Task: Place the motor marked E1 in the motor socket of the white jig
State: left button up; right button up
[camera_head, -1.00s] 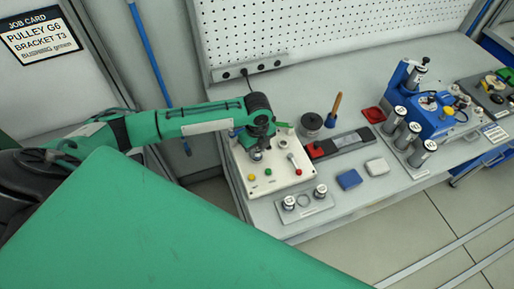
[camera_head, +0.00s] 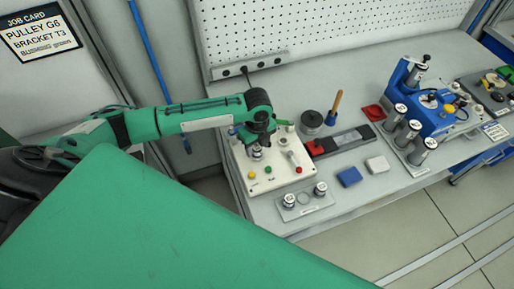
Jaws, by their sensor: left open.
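The white jig (camera_head: 270,181) stands at the left end of the bench, with coloured buttons on its front. My left gripper (camera_head: 257,142) is open over the jig's back left part, pointing down. A silver motor (camera_head: 257,154) stands upright in the jig right below its fingers; I cannot read its mark or tell whether the fingers touch it. My right gripper is not in view.
Right of the jig lie a dark box with a red end (camera_head: 340,142), a blue block (camera_head: 349,177) and a white block (camera_head: 377,164). Behind stands a black round pot (camera_head: 312,121). A blue fixture (camera_head: 425,118) with silver cylinders stands further right. A pegboard (camera_head: 320,35) backs the bench.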

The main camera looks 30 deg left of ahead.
aim_at(257, 147)
pick_arm(q)
notch_tip(257, 147, up, 11)
jog(key=b, duration=0.2)
jog(key=shift+f+b, duration=0.15)
jog(key=shift+b, duration=0.25)
